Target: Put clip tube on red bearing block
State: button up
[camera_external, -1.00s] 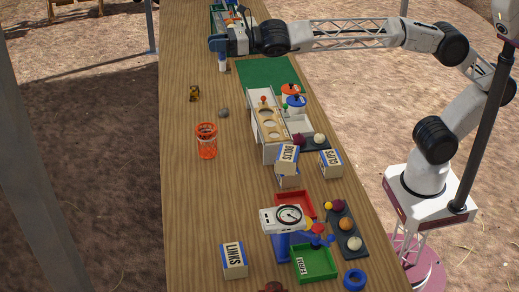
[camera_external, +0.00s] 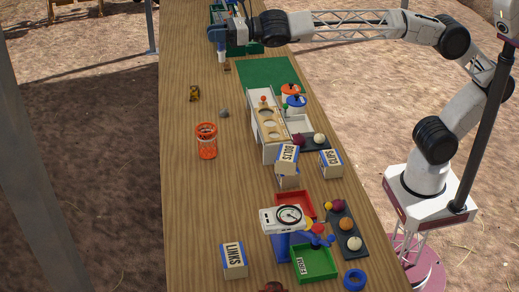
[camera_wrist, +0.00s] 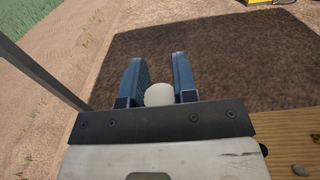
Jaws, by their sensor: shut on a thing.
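My gripper (camera_external: 218,36) is at the far part of the table, shut on a white tube (camera_external: 221,56) that hangs below the fingers, roughly upright. In the wrist view, the white rounded end of the tube (camera_wrist: 160,94) shows between the two dark blue fingers (camera_wrist: 157,82). A small dark patch (camera_external: 227,68) lies on the table just below the tube; I cannot tell if it is a shadow or an object. I cannot make out a red bearing block for certain.
Green bins (camera_external: 245,46) stand behind my gripper, near a green mat (camera_external: 266,73). The table's left side is mostly clear.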

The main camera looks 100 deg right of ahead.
jog(key=shift+a, duration=0.15)
jog(key=w+a+f+m+h, duration=0.1)
jog(key=a+f+m+h, duration=0.15)
jog(key=a, duration=2.25)
jog(key=s+a+r+m+g+h, duration=0.15)
jog(key=s+a, duration=0.25)
jog(key=a, duration=0.8)
jog(key=s+a+r+h, duration=0.1)
jog(key=s+a+h, duration=0.25)
jog(key=a, duration=0.75)
notch_tip(320, 180, down, 38)
jog(key=shift+s+y, duration=0.2)
jog(key=shift+y, duration=0.15)
notch_tip(320, 180, down, 6)
jog(key=shift+f, duration=1.95)
